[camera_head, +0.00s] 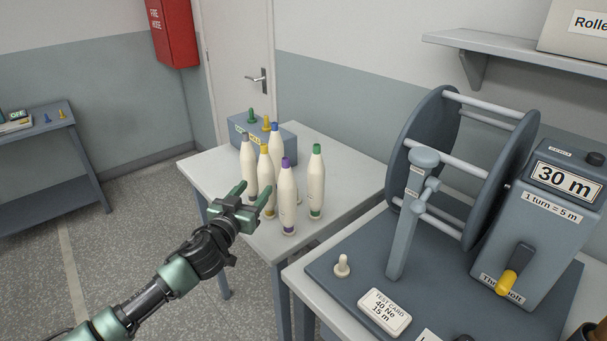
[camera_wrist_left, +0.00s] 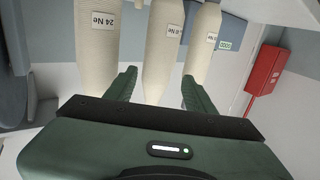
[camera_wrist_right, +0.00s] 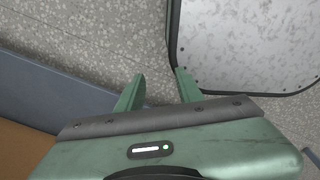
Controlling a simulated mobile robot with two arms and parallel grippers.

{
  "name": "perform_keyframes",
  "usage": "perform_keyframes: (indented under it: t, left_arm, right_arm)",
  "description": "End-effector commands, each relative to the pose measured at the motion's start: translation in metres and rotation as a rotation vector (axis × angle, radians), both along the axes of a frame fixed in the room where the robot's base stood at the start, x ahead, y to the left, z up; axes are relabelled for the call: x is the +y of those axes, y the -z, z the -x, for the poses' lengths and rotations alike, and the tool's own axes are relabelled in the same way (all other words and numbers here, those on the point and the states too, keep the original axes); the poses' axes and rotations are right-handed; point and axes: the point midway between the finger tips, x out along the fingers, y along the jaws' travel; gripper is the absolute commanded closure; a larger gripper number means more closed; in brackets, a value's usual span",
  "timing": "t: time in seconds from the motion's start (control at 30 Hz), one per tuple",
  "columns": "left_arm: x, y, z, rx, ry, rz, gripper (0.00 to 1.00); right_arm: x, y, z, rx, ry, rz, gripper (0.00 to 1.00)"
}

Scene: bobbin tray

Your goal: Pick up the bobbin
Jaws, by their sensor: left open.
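Several cream bobbins stand upright on a white table: one with a grey tip (camera_head: 249,170), one yellow (camera_head: 265,175), one blue (camera_head: 276,150), one purple (camera_head: 288,200) and one green (camera_head: 317,185). My left gripper (camera_head: 254,191) is open at the near left of the group, before the yellow-tipped bobbin. In the left wrist view, a bobbin (camera_wrist_left: 163,50) shows between and beyond the open fingers (camera_wrist_left: 159,76); a "24 Ne" bobbin (camera_wrist_left: 97,40) is to the left and another (camera_wrist_left: 202,45) to the right. My right gripper (camera_wrist_right: 159,75) is open and empty, over the floor.
A grey-blue box (camera_head: 288,140) with coloured pegs stands behind the bobbins. A winding reel (camera_head: 425,150) with a "30 m" counter (camera_head: 564,181) and a test card (camera_head: 384,312) are on the right-hand table. A shelf (camera_head: 510,46) hangs above.

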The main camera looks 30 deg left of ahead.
Motion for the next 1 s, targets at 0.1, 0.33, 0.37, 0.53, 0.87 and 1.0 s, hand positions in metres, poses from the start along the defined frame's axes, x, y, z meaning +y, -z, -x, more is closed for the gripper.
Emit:
perform_keyframes:
  t: [0.1, 0.33, 0.37, 0.53, 0.87, 1.0]
  left_arm:
    - [-0.002, -0.015, -0.007, -0.029, 0.007, 0.003, 0.46]
    - [0.001, -0.013, -0.027, -0.027, 0.007, 0.004, 0.46]
    - [0.001, -0.013, -0.029, -0.028, 0.007, 0.003, 0.46]
    - [0.006, -0.009, -0.048, -0.027, 0.006, 0.004, 0.46]
    - [0.010, -0.004, -0.077, -0.025, 0.007, 0.004, 0.46]
    - [0.010, -0.003, -0.077, -0.025, 0.008, 0.004, 0.46]
  right_arm:
    - [0.001, 0.000, -0.005, -0.006, 0.000, -0.001, 0.64]
    - [0.005, -0.005, 0.016, 0.021, 0.002, -0.005, 0.64]
    - [0.005, -0.005, 0.020, 0.027, 0.001, -0.006, 0.64]
    - [0.005, -0.012, 0.024, 0.034, 0.001, -0.005, 0.64]
    - [0.006, -0.019, 0.006, 0.009, 0.000, -0.006, 0.64]
    - [0.005, -0.018, 0.006, 0.008, 0.000, -0.005, 0.64]
